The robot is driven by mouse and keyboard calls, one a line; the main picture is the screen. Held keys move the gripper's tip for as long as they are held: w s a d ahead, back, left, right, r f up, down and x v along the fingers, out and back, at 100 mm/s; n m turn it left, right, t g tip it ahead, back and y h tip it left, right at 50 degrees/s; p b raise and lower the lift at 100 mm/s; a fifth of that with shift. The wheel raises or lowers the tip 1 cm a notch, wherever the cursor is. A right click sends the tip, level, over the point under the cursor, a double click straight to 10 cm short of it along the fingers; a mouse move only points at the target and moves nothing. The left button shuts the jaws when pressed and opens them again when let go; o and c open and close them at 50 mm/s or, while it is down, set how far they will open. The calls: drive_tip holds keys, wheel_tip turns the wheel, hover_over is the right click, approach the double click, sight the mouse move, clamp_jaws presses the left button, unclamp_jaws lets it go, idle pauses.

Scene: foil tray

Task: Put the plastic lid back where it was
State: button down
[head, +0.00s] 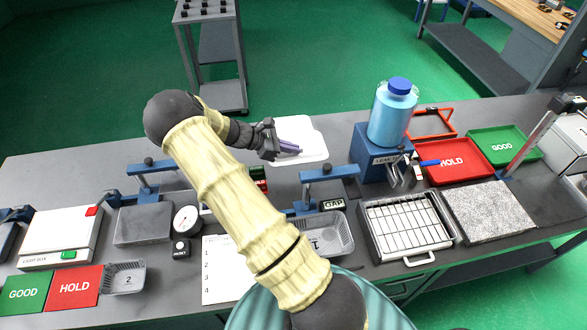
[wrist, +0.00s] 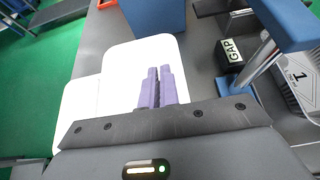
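A white, flat, rounded shape (head: 312,150), which looks like the plastic lid, lies at the back middle of the bench. In the wrist view two white rounded panels overlap, a larger one (wrist: 125,65) and a lower one to its left (wrist: 76,115); I cannot tell which is the lid. My gripper (head: 297,149) is over the white area, its purple fingers pointing right. In the wrist view the fingers (wrist: 159,68) are close together, with nothing seen between them. Whether the tips touch the white surface is unclear.
A blue box with a bottle (head: 392,115) stands right of the white area. Tray 2 (head: 140,277) is front left.

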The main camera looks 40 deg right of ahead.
drive_tip(key=shift+s, duration=0.1)
drive_tip(key=shift+f, duration=0.2)
wheel_tip(320, 180, down, 5)
drive_tip(key=shift+f+p, duration=0.2)
drive_tip(key=shift+p, duration=0.55)
drive_tip(key=shift+d, duration=0.15)
drive_tip(key=shift+f+p, duration=0.5)
drive_tip(key=shift+f, duration=1.55)
drive_tip(key=shift+f, duration=0.15)
drive_tip(key=c, duration=1.6)
unclamp_jaws()
drive_tip(key=shift+c, duration=0.2)
